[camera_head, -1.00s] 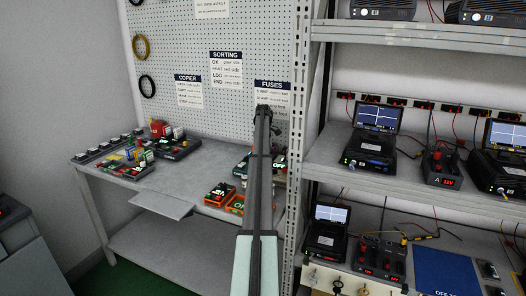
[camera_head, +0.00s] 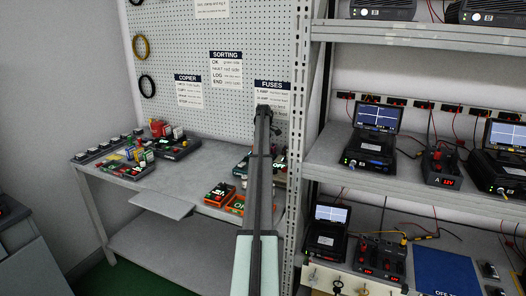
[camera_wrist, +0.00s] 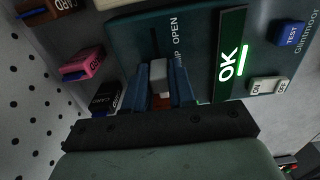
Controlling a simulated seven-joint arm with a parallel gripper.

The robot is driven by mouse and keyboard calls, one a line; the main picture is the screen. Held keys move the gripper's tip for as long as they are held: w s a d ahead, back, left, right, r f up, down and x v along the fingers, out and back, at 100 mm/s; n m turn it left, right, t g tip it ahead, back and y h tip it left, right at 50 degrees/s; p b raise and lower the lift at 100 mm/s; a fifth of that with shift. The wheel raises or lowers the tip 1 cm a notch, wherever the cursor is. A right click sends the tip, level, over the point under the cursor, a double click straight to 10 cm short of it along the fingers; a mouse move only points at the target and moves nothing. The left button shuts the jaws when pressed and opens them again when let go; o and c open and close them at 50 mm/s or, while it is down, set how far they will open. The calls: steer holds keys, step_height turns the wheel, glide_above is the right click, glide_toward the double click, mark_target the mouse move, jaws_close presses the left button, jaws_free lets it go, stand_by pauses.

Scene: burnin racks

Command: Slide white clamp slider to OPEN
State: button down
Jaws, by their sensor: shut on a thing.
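The white clamp slider (camera_wrist: 158,76) shows in the wrist view on a dark teal device (camera_wrist: 197,25). It sits below a dark slot, beside the printed word OPEN (camera_wrist: 176,31). My gripper (camera_wrist: 159,87) has its blue fingers on either side of the slider and is shut on it. Part of the clamp lettering is hidden behind a finger. In the head view my arm covers the place where the gripper works, so neither the gripper nor the slider shows there.
The device has a lit green OK display (camera_wrist: 229,62), a blue TEST button (camera_wrist: 291,33) and an ON/OFF rocker (camera_wrist: 269,86). Pink (camera_wrist: 84,65) and black (camera_wrist: 105,97) blocks stand close to its left. A pegboard (camera_wrist: 22,110) is at far left. A rack upright (camera_head: 298,150) stands right of my arm.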

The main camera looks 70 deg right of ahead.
steer(key=shift+s, duration=1.95)
steer(key=c, duration=1)
jaws_free()
step_height(320, 180, up, 14)
steer(key=shift+f, duration=0.1)
